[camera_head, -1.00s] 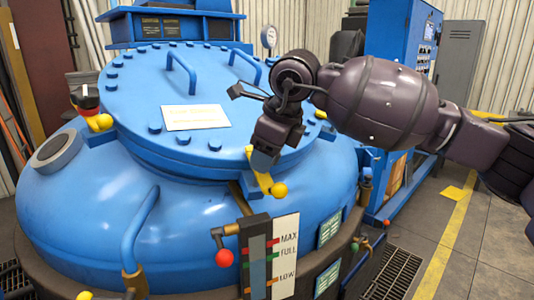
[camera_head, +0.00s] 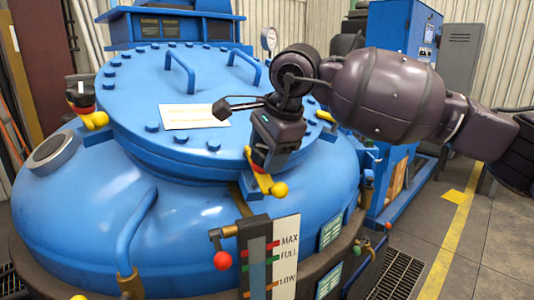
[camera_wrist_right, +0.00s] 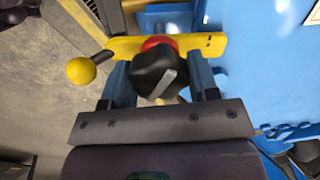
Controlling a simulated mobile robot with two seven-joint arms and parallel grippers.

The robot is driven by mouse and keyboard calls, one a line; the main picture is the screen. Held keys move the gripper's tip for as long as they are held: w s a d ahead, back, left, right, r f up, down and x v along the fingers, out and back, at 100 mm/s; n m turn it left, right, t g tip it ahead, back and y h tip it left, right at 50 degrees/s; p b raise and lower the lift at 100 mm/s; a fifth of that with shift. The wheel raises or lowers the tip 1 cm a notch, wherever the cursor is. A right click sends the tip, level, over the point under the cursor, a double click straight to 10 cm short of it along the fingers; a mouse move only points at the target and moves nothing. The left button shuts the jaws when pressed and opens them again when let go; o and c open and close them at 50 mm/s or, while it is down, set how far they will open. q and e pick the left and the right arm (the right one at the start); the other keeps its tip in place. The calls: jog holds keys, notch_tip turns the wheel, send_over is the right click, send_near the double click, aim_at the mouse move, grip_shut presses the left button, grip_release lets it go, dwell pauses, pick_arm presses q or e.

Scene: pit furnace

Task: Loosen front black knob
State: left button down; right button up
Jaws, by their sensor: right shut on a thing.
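The front black knob (camera_wrist_right: 158,72) shows in the right wrist view, with a grey bar mark on its face and a red part (camera_wrist_right: 158,43) behind it. My right gripper (camera_wrist_right: 160,78) has its two blue fingers on either side of the knob and is shut on it. In the head view my right gripper (camera_head: 261,156) is at the front edge of the lid and hides the knob. The yellow clamp lever (camera_head: 267,184) with a yellow ball end (camera_head: 280,189) sticks out below it. My left gripper is not in view.
The blue furnace lid (camera_head: 215,90) carries bolts, two handles and a label plate (camera_head: 195,116). Another black knob (camera_head: 79,88) sits on a yellow clamp at the left. A level gauge (camera_head: 285,258) and a red ball lever (camera_head: 222,261) stand below my right gripper.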

jog(key=shift+n, duration=0.7)
jog(key=shift+r, duration=0.1)
jog(key=o, duration=0.9)
jog(key=shift+v, duration=5.4)
